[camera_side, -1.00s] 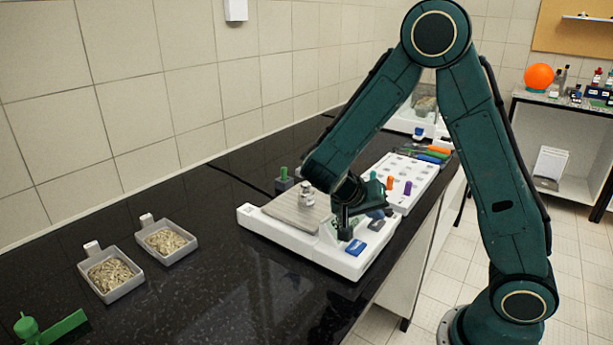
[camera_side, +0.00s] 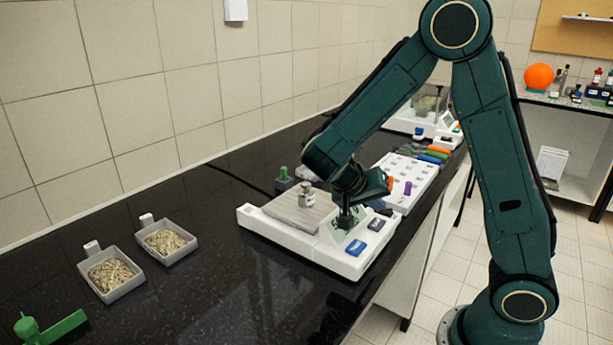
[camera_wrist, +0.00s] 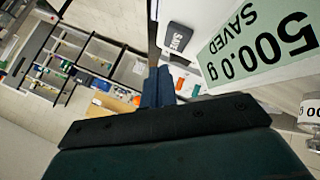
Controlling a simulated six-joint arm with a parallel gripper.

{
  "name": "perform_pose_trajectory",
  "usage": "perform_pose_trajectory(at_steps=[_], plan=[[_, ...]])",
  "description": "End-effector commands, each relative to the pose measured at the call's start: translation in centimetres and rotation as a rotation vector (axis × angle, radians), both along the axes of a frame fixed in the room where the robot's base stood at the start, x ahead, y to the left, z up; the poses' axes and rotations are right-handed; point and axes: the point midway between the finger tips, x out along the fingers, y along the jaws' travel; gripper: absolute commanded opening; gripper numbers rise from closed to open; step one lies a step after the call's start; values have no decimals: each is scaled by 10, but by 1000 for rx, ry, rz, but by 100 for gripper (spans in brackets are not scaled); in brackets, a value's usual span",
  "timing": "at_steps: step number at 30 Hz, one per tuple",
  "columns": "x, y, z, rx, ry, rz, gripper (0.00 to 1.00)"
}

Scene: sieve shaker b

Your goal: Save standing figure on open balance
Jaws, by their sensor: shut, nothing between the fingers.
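The white open balance (camera_side: 290,240) stands on the dark bench with a metal weight (camera_side: 305,196) upright on its square pan (camera_side: 290,214). In the wrist view the green display (camera_wrist: 262,45) reads "500.0 g" and "SAVED". A dark key marked SAVE (camera_wrist: 178,37) shows beside it, and part of the weight (camera_wrist: 309,112) shows at the right edge. A blue key (camera_side: 355,247) is on the balance's front panel. My gripper (camera_side: 346,221) is shut and empty at the front panel, partly hiding the display. Whether it touches the panel I cannot tell. Its fingers show in the wrist view (camera_wrist: 157,88).
Two trays of grain-like material (camera_side: 112,277) (camera_side: 166,240) stand to the left. A green object (camera_side: 50,328) lies at the lower left. A white rack (camera_side: 408,180) with coloured pieces is behind the balance, and another instrument (camera_side: 425,115) stands beyond. Dark bench is clear in front.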

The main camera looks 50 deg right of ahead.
Motion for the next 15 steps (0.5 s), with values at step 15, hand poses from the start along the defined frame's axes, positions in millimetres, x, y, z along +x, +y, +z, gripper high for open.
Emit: perform_pose_trajectory(at_steps=[15], plan=[[0,0,31,2,-2,0,0]])
